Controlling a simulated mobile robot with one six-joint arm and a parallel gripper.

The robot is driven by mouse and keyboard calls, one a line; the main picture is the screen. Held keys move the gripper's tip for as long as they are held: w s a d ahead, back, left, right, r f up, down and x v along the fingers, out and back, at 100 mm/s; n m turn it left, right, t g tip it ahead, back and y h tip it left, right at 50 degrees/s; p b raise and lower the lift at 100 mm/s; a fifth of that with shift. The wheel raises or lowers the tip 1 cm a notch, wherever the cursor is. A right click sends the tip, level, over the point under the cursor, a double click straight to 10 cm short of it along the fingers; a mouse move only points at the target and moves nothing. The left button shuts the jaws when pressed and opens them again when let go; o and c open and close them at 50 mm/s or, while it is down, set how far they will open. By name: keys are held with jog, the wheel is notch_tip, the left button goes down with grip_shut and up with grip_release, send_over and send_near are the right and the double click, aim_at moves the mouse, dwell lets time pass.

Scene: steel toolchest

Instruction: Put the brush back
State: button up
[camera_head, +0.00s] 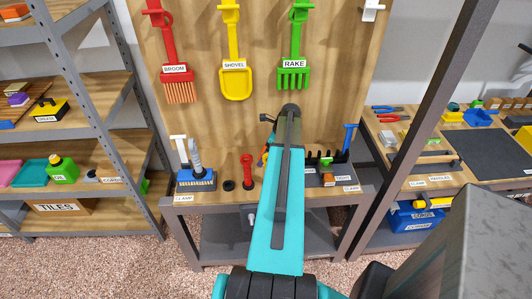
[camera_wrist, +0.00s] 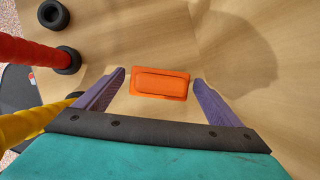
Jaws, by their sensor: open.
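My gripper (camera_wrist: 160,84) shows in the wrist view with its two purple fingers spread apart and nothing held. An orange rectangular block (camera_wrist: 160,84) with a raised middle lies on the wooden surface, seen between the fingertips. I cannot tell whether it is the brush, and no bristles show on it. In the head view, a blue brush-like thing (camera_head: 196,180) with a pale lower edge and a grey handle sits at the left of the bench. My arm hides the middle of the bench and the gripper's fingers in that view.
A red handle (camera_wrist: 28,52), a yellow one (camera_wrist: 28,123) and black rings (camera_wrist: 53,15) stand close at the wrist view's left. The red broom (camera_head: 170,55), yellow shovel (camera_head: 234,60) and green rake (camera_head: 297,55) hang on the board. Shelves flank the bench.

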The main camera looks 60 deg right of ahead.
jog(key=b+v, duration=0.2)
jog(key=v, duration=1)
jog(key=shift+b, duration=0.35)
jog(key=shift+s+f, duration=0.1)
dwell(0.7)
